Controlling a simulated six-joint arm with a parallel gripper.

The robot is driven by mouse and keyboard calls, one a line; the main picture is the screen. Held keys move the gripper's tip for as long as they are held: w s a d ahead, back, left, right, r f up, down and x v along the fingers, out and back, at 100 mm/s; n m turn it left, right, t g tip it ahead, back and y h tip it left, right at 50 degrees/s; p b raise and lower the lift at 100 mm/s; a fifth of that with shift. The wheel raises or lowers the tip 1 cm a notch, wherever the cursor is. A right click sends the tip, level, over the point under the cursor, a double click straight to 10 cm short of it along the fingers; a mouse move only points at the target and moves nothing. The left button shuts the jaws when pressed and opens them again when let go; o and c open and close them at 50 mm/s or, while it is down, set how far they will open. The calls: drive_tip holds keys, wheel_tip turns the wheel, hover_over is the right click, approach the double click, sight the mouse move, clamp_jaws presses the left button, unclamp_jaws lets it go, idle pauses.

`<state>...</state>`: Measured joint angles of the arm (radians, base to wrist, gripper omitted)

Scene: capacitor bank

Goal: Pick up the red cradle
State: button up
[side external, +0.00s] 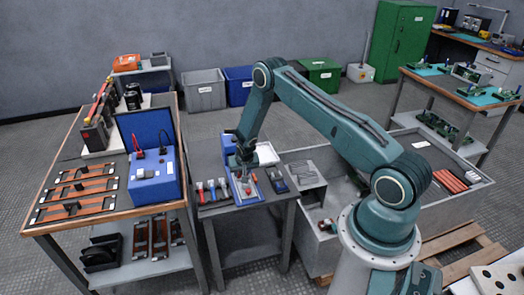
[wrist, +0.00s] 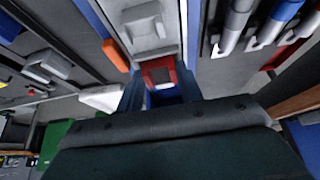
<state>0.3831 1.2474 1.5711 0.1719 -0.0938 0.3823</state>
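The red cradle (wrist: 158,72) shows in the wrist view just beyond my fingertips, near the middle, with a pale patch on it. It lies in a blue-edged tray (side external: 249,200) on the small grey table. My gripper (wrist: 160,92) points down over it with its dark blue fingers apart, one to each side of the cradle's near end. I cannot tell whether they touch it. In the side view my gripper (side external: 243,172) is low over the tray and hides part of what lies there. A light grey cradle (wrist: 147,28) sits beyond the red one.
An orange piece (wrist: 115,55) lies left of the red cradle in the wrist view. Several grey and blue-handled tools (wrist: 235,20) lie to its right. A blue box (side external: 153,183) stands on the wooden bench to the left. A grey bin (side external: 440,205) borders the right.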

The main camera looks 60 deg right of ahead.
drive_tip(key=shift+r, duration=0.15)
drive_tip(key=shift+r, duration=3.35)
